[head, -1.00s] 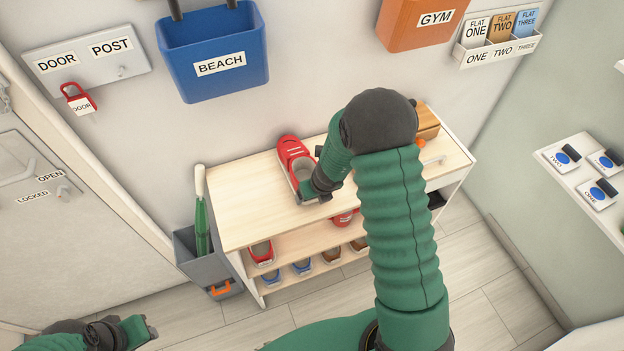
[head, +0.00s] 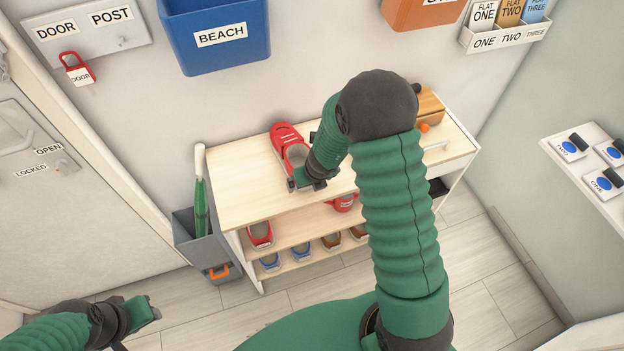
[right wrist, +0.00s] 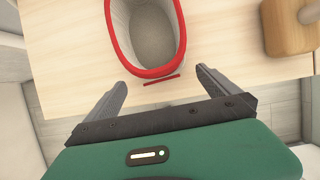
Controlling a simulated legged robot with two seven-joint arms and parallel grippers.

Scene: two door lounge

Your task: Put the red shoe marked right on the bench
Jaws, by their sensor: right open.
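A red shoe (head: 288,146) with a pale grey inside lies on the bench top (head: 237,197), toe toward the wall and heel toward the front edge. Any mark on it is not readable. My right gripper (head: 304,184) is just in front of its heel. In the right wrist view my right gripper (right wrist: 160,82) is open, its fingers apart on either side of the shoe's heel (right wrist: 150,71) and not closed on it. My left gripper (head: 152,309) is low at the left, away from the bench; its jaw opening is unclear.
Red shoes (head: 260,235) and (head: 343,202), blue shoes (head: 301,252) and brown shoes (head: 331,241) stand on shelves below. A wooden block (head: 430,106) sits at the bench's right. A grey umbrella bin (head: 196,237) stands left. The bench top's left part is clear.

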